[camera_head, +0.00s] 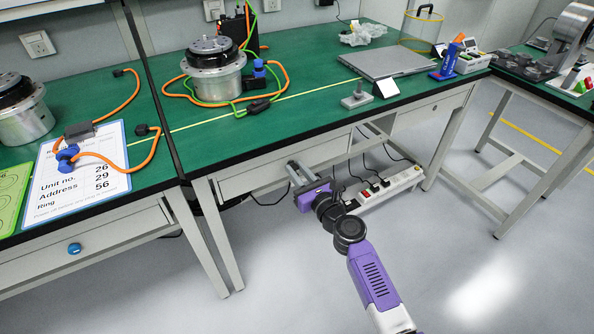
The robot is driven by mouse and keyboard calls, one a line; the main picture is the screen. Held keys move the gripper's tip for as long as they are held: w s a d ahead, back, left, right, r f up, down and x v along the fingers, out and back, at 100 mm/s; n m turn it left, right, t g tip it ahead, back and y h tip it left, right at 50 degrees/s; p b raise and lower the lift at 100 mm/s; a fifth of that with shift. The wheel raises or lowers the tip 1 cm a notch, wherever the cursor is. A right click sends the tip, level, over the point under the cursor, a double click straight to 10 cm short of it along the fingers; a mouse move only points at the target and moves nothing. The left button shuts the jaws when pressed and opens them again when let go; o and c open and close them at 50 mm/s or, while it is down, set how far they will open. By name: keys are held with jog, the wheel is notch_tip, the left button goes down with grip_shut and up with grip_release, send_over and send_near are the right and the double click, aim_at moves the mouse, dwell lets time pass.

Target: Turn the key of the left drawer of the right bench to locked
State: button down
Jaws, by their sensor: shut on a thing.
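The right bench (330,125) has a green top, and its left drawer (247,178) has a pale front under the near edge. The drawer looks pushed in. My gripper (293,168) is at this drawer front, reaching in from the lower right with its fingers pointing up and left. It is shut on the key at the drawer face. The key is hidden by the fingers, so its turn angle cannot be seen. My purple arm (372,275) extends down to the lower right.
A right drawer (432,106) is on the same bench. A white power strip (390,188) with cables lies below. The left bench has a drawer with a blue knob (74,248). A motor unit (215,75) stands on top. The floor on the right is clear.

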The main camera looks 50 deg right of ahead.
jog(key=shift+a+n+b, duration=0.1)
jog(key=shift+n+b, duration=2.95)
jog(key=shift+n, duration=5.85)
jog(key=c, duration=1.2)
grip_release()
jog(key=shift+c, duration=0.2)
